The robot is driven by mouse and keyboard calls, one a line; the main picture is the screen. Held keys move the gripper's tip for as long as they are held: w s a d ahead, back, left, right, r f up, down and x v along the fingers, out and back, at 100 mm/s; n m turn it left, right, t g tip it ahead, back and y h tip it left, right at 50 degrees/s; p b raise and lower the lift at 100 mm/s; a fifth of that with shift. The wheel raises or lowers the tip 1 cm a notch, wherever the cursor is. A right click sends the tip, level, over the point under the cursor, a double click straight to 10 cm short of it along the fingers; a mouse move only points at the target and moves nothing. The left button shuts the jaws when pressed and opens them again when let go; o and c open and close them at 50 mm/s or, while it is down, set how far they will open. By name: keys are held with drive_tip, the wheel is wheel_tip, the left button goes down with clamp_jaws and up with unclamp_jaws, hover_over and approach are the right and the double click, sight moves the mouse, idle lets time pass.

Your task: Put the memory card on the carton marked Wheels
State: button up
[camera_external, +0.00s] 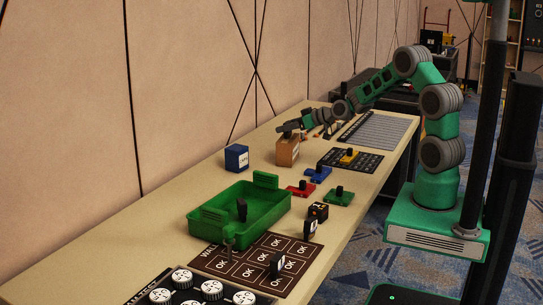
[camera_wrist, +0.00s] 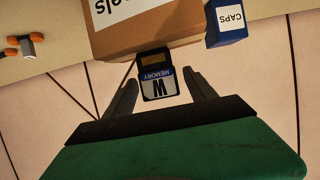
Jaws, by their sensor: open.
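The brown carton (camera_external: 287,152) stands on the long table. My gripper (camera_wrist: 162,76) is open, with one finger on each side of the card and visible gaps. In the external view my gripper (camera_external: 290,128) is just above the carton; the card cannot be made out there.
A blue CAPS carton (camera_external: 237,158) stands close beside the brown one. A green tray (camera_external: 265,215), small red (camera_external: 300,188), blue and green parts, and a dark OK mat (camera_external: 215,262) lie nearer. A grey keyboard-like panel (camera_external: 378,132) lies beyond. The wall is close behind.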

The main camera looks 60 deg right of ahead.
drive_tip(key=shift+r+p, duration=0.25)
drive_tip(key=shift+p, duration=0.05)
drive_tip(key=v, duration=1.2)
drive_tip(key=s+a+f+n+g+y, duration=0.1)
drive_tip(key=s+a+f+g, duration=0.2)
drive_tip(key=a, duration=0.5)
drive_tip(key=s+a+f+n+g+y, duration=0.1)
drive_tip(key=s+a+f+g, duration=0.15)
drive_tip(key=s+a, duration=0.35)
drive_tip(key=s+a+m+g+h, duration=0.1)
drive_tip(key=s+a+g, duration=0.2)
drive_tip(key=s, duration=0.4)
drive_tip(key=s+a+g, duration=0.2)
drive_tip(key=s+g, duration=0.1)
drive_tip(key=s, duration=0.4)
drive_tip(key=shift+s+a+f+m+h+b, duration=0.25)
drive_tip(key=shift+a+f+m+h+b, duration=0.15)
drive_tip(key=shift+f+b, duration=0.05)
